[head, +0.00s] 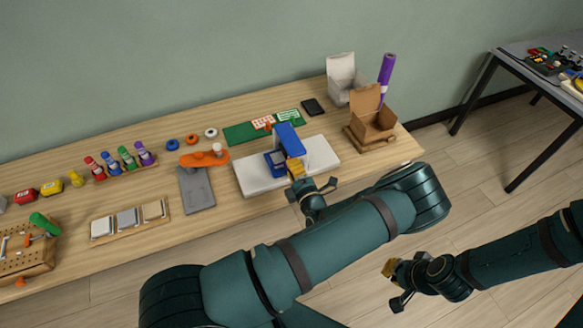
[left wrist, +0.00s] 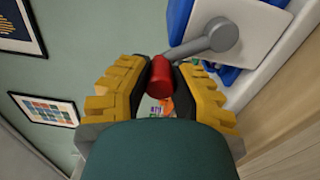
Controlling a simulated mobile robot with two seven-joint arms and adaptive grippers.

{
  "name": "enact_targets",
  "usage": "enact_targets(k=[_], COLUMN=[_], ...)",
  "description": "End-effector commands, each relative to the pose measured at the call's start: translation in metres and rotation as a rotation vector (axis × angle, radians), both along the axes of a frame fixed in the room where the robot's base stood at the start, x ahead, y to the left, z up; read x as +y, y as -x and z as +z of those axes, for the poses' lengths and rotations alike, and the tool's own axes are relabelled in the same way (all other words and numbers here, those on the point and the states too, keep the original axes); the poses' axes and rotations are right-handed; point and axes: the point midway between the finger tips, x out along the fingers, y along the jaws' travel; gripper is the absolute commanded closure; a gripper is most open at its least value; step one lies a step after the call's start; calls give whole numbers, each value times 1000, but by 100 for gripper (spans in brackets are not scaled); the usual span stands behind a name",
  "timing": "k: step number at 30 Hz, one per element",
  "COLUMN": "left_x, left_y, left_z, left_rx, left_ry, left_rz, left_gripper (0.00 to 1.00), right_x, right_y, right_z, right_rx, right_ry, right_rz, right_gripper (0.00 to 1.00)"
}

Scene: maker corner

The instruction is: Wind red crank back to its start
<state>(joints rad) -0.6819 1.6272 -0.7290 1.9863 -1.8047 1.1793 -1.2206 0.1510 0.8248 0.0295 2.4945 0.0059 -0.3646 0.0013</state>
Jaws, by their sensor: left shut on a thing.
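The red crank handle (left wrist: 160,77) sits between my left gripper's yellow-padded fingers (left wrist: 160,85) in the left wrist view, and they are shut on it. A grey crank arm (left wrist: 205,42) runs from the handle to a round hub against a pale panel on the blue machine. In the head view, the blue machine (head: 288,140) stands on a white base on the bench. My left gripper (head: 296,178) is at its front side and hides the crank. My right gripper (head: 390,270) hangs away from the bench; its jaw opening is unclear.
The wooden bench (head: 350,185) carries a grey plate (head: 197,188) left of the machine. An open cardboard box (head: 374,125), a white box (head: 342,75) and a purple roll (head: 386,75) stand on the right. A dark phone-like slab (head: 313,106) lies behind.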

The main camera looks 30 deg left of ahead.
Motion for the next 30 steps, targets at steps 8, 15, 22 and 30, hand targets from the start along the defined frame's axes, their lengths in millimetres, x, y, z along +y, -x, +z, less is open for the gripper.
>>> enact_targets(k=[8,15,22,30], left_x=[0,0,0,-2], left_y=[-2,-1,-1,-1], left_z=[2,2,2,1], left_rx=[25,27,27,27], left_ry=[-26,-26,-24,-23], left_rz=[2,2,1,0], left_gripper=[100,100,43,43], right_x=[0,0,0,0], right_y=[0,0,0,0], right_z=[2,2,2,2], right_rx=[0,0,0,-1], right_ry=[-1,0,0,0], right_rz=[0,0,0,0], right_gripper=[100,100,100,100])
